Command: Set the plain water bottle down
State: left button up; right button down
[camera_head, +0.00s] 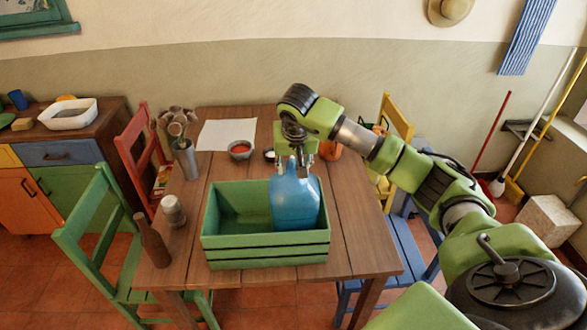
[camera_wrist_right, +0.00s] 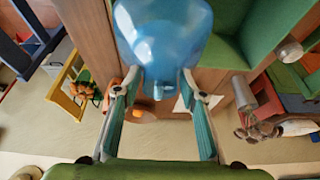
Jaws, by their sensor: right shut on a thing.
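The plain water bottle (camera_head: 294,205) is a large, translucent blue jug, upright at the right end of the green crate (camera_head: 265,251) in the head view. Its lower end meets the crate's front rim; I cannot tell whether its base touches the crate floor. My right gripper (camera_head: 294,163) points down from above and is shut on the bottle's top. In the right wrist view, the bottle (camera_wrist_right: 163,35) lies between the two fingers of my right gripper (camera_wrist_right: 155,88), with its neck towards the camera. My left gripper is not in view.
The crate's left part is empty.

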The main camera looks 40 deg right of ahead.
jog(key=shift+w+f, duration=0.1)
jog(key=shift+f, duration=0.85)
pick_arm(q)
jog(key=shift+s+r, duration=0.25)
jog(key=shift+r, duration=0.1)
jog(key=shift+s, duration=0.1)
pick_arm(e)
jog(key=shift+f, duration=0.15)
jog(key=c, duration=1.3)
grip_release()
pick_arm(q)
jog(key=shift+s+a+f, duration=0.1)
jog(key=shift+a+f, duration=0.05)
